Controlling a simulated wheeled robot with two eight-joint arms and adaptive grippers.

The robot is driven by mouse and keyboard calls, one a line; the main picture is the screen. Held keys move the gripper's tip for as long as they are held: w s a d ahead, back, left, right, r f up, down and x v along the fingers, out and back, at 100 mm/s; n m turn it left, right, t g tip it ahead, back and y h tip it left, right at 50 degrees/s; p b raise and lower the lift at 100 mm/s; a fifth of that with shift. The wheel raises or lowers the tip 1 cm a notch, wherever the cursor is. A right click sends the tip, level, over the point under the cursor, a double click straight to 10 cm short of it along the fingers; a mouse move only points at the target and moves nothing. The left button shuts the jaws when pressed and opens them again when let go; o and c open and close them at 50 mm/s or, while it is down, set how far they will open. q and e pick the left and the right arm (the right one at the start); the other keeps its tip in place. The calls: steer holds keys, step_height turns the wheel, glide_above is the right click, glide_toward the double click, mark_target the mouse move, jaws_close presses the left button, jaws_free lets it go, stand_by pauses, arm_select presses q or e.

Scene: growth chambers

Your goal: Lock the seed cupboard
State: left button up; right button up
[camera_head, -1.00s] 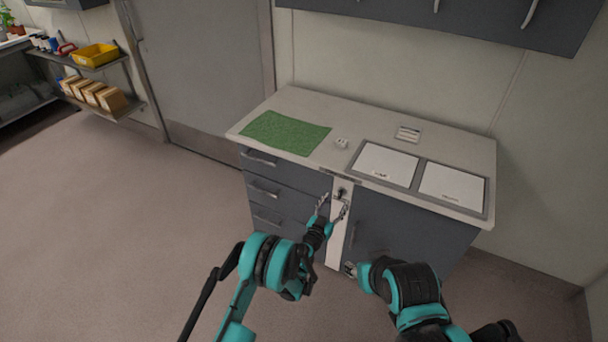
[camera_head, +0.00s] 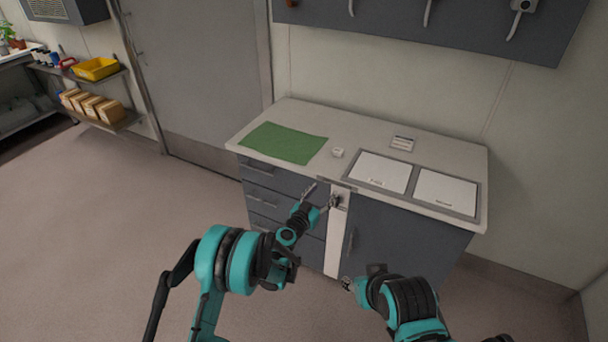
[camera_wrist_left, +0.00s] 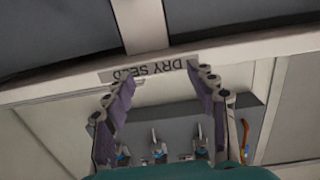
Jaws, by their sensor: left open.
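The seed cupboard is the grey door (camera_head: 405,240) at the right of the counter unit. A white upright strip (camera_head: 335,245) stands between it and the drawers, with a small dark lock fitting (camera_head: 336,200) near its top. My left gripper (camera_head: 320,195) is open and empty, its fingers spread just left of and close by the fitting. Whether it touches is unclear. In the left wrist view, the open fingers (camera_wrist_left: 160,100) frame an upside-down "DRY SEED" label (camera_wrist_left: 148,69). My right gripper (camera_head: 348,284) is low before the cupboard door, its jaws too small to read.
The counter (camera_head: 375,143) holds a green mat (camera_head: 284,143), a small white block (camera_head: 337,153) and two white panels (camera_head: 380,171) in grey frames. Drawers (camera_head: 265,203) are left of the strip. A hook rail (camera_head: 400,20) hangs above. Floor at the left is clear.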

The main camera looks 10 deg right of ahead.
arm_select(q)
steer(key=s+a+r+g, duration=0.1)
steer(key=s+a+r, duration=0.1)
steer(key=r, duration=0.4)
steer(key=s+a+r+g+y+p, duration=0.1)
steer(key=s+a+r, duration=0.1)
steer(key=a+r, duration=0.3)
steer(key=shift+s+r, duration=0.4)
steer(key=shift+r, duration=0.8)
steer(key=s+a+r+n+g+y, duration=0.2)
steer(key=s+a+r+y, duration=0.25)
steer(key=s+a, duration=0.85)
steer(key=s+a+f+n+g+y, duration=0.1)
steer(key=s+a+f+n+y, duration=0.1)
steer(key=s+a, duration=0.5)
steer(key=s+a+f+n+g+y, duration=0.1)
steer(key=s+a+f+n+y, duration=0.2)
steer(key=s+a, duration=0.4)
steer(key=s, duration=0.8)
steer(key=shift+a+f+g, duration=0.15)
steer(key=shift+a+g, duration=0.15)
steer(key=shift+g, duration=0.1)
